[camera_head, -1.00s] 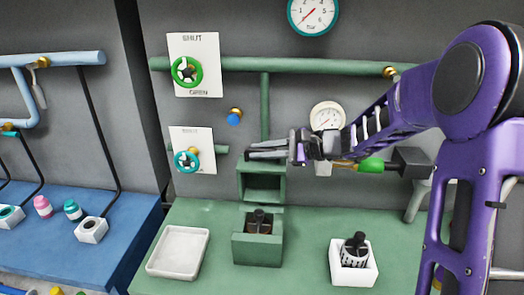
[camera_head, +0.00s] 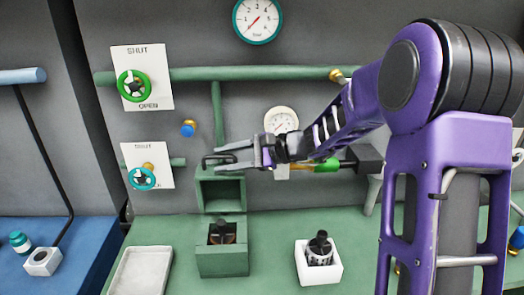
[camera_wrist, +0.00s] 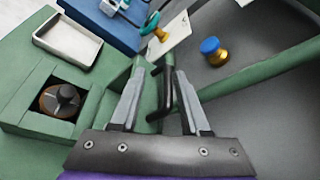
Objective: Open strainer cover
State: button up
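The strainer is a green box (camera_head: 221,262) on the green bench. Its cover (camera_head: 206,190) stands raised upright behind the opening, with a black handle (camera_head: 205,161) at its top edge. Inside the open box is a dark round part with a black knob, showing in the head view (camera_head: 222,232) and the wrist view (camera_wrist: 63,97). My gripper (camera_head: 220,157) is at the cover's top. In the wrist view my gripper (camera_wrist: 160,72) has its fingers apart, with the black handle (camera_wrist: 169,88) showing between them. Whether a finger touches the handle I cannot tell.
An empty white tray (camera_head: 112,283) lies left of the box. A white container (camera_head: 303,268) with a black-knobbed basket stands to the right. Green pipes, a green valve wheel (camera_head: 132,86), a teal wheel (camera_head: 141,178) and a blue-capped fitting (camera_head: 187,130) are on the wall.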

jog(key=v, duration=1.4)
jog(key=shift+d+r, duration=0.25)
jog(key=shift+d, duration=0.05)
jog(key=shift+s, duration=0.1)
